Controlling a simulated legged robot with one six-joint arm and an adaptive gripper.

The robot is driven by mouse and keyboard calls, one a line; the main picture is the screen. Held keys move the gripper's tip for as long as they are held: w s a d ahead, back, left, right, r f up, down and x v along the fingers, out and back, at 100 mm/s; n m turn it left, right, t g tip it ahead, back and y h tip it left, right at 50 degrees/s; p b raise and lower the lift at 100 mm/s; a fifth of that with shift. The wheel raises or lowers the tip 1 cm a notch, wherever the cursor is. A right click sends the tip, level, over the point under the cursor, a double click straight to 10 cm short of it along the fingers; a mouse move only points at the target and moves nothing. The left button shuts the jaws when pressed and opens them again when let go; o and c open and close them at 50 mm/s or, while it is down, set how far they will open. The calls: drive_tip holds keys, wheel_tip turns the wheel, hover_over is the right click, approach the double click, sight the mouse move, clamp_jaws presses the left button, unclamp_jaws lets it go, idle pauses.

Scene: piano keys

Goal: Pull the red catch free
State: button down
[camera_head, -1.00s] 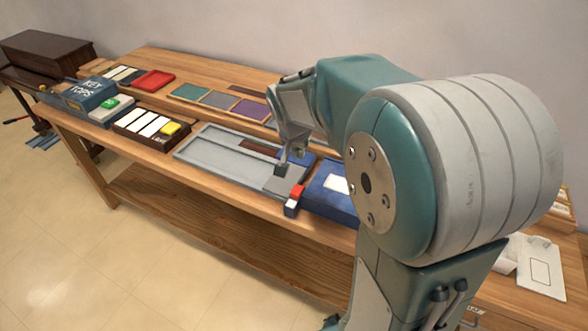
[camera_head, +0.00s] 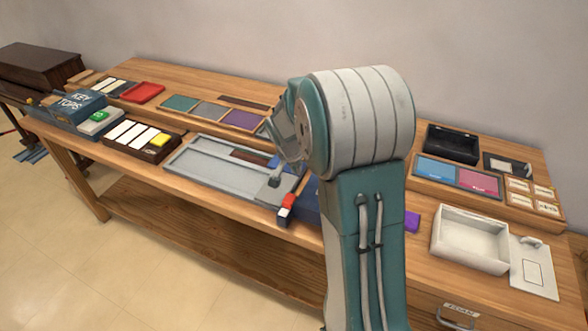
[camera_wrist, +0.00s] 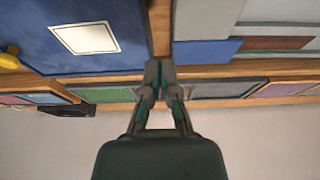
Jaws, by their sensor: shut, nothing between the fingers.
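The red catch (camera_head: 288,201) is a small red block with white and dark blue parts below it. It sits at the table's front edge, by the right end of a long grey tray (camera_head: 205,177). A blue box (camera_head: 312,207) stands just right of it, mostly hidden by my arm. In the wrist view my gripper (camera_wrist: 162,68) points between the blue box (camera_wrist: 40,40) with a white label and grey surfaces. The catch does not show there.
Left are a key tray (camera_head: 140,137) with a yellow key and the KEY TOPS box (camera_head: 80,102). Behind are coloured panels (camera_head: 210,110). Right are a white box (camera_head: 470,240), a black box (camera_head: 452,143) and a purple block (camera_head: 412,220).

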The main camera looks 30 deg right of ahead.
sight(289, 200)
drive_tip(key=x, duration=0.5)
drive_tip(key=shift+d+f, duration=0.15)
drive_tip(key=shift+f, duration=0.6)
drive_tip(key=shift+s+a+r, duration=0.1)
drive_tip(key=shift+s+a, duration=0.45)
drive_tip(key=shift+a, duration=0.25)
drive_tip(key=shift+s+a, duration=0.55)
drive_tip(key=shift+a, duration=0.25)
drive_tip(key=shift+s, duration=0.1)
